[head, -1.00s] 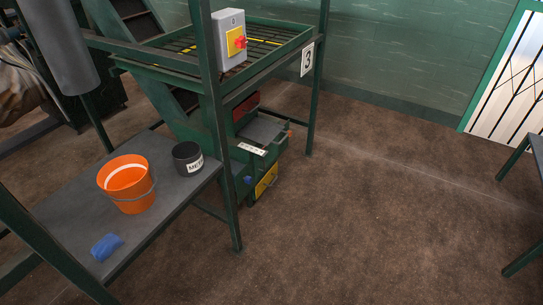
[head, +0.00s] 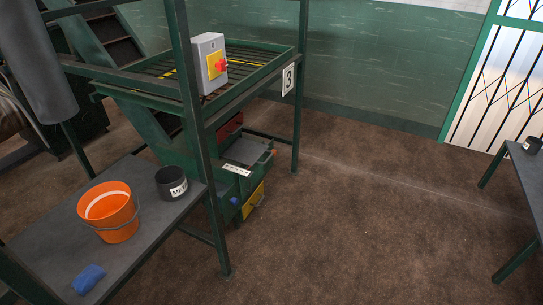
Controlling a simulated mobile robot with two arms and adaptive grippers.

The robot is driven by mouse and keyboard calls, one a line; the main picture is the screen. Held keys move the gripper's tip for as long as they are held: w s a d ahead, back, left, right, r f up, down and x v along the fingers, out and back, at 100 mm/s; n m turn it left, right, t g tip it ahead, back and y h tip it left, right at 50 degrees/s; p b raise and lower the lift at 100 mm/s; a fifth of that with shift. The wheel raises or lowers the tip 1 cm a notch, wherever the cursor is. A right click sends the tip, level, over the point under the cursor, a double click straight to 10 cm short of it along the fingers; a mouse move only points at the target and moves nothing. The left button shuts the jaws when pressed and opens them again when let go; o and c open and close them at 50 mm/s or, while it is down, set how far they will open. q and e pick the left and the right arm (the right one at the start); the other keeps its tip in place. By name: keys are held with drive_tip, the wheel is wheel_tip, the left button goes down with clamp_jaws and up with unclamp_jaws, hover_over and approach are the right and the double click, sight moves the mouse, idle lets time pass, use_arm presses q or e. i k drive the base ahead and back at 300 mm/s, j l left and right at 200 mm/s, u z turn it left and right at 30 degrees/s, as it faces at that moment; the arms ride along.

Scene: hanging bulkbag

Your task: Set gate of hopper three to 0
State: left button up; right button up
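Hopper three is the green steel frame with a barred tray (head: 255,47) on top and a white plate marked 3 (head: 288,79) on its right corner post. Under the tray is a green chute unit (head: 245,153) with a white label strip (head: 237,170), a red part behind it, an orange-red tip (head: 273,152) at its right end and a yellow panel (head: 253,200) below. The strip's marks are too small to read, and I cannot tell the gate's setting. Neither of my grippers shows.
A grey switch box (head: 209,60) with a red knob hangs at the frame. A left table (head: 60,235) holds an orange bucket (head: 110,215), a dark tin (head: 171,183) and a blue cloth (head: 88,279). Another table (head: 527,170) stands right. The brown floor (head: 350,220) between is clear.

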sight(243, 151)
drive_tip(key=i+l+u, duration=0.3)
drive_tip(key=i+l, duration=0.45)
drive_tip(key=i, duration=0.1)
